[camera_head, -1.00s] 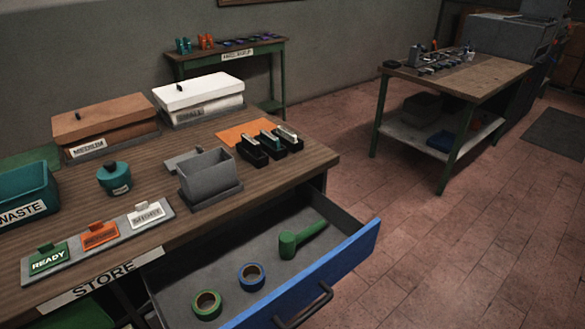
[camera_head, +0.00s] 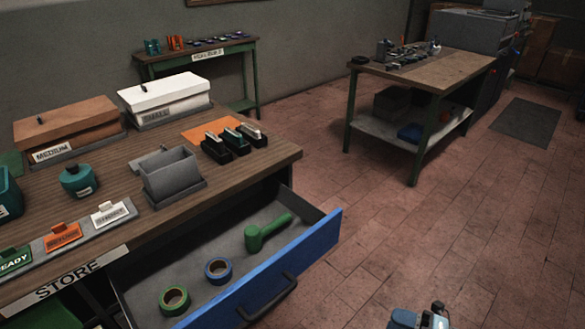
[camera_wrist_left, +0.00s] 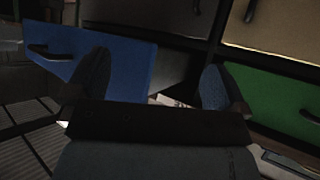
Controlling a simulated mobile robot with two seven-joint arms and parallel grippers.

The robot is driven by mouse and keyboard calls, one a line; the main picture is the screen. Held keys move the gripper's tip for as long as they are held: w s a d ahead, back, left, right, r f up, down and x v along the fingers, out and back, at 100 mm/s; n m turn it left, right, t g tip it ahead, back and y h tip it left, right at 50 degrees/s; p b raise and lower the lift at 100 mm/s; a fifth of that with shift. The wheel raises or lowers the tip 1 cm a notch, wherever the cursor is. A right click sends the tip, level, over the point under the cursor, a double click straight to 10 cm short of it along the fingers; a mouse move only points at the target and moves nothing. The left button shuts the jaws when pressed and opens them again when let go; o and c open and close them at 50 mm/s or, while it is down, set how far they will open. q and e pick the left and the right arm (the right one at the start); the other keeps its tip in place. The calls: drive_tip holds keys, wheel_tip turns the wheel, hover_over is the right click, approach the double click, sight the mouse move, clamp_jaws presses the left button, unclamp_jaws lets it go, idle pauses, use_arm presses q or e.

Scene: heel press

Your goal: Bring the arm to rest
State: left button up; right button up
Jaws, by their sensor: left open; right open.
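My right gripper (camera_head: 420,318) shows at the bottom edge of the head view, over the floor right of the open drawer. Only its upper part is in the picture; no held object shows. My left gripper (camera_wrist_left: 156,66) is in the left wrist view, its two dark fingers wide apart with nothing between them. Beyond the fingers are a blue drawer front (camera_wrist_left: 120,62) and a green drawer front (camera_wrist_left: 275,85). The left gripper is not in the head view.
The blue-fronted drawer (camera_head: 290,268) stands open with a green mallet-like tool (camera_head: 262,234) and two tape rolls inside. The bench (camera_head: 110,215) holds boxes, label cards and a grey bin (camera_head: 172,177). A second table (camera_head: 440,80) stands behind. The floor between is clear.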

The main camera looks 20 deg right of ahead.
drive_tip(key=w+a+f+m+g+h, duration=0.15)
drive_tip(key=a+m+h, duration=0.25)
drive_tip(key=a+m, duration=0.6)
drive_tip(key=a+f+m+g+h, duration=0.15)
drive_tip(key=a+m+h, duration=0.25)
drive_tip(key=a+m, duration=0.6)
use_arm(q)
wheel_tip(320, 180, up, 15)
drive_tip(key=s+a+p, duration=0.1)
drive_tip(key=p, duration=1.8)
drive_tip(key=shift+a+p, duration=0.15)
drive_tip(key=shift+p, duration=0.25)
use_arm(e)
drive_tip(key=d+r+m, duration=0.2)
drive_tip(key=d+r, duration=0.1)
drive_tip(key=r, duration=1.2)
drive_tip(key=shift+s, duration=0.35)
use_arm(q)
drive_tip(key=shift+r, duration=0.1)
use_arm(e)
drive_tip(key=shift+r, duration=0.15)
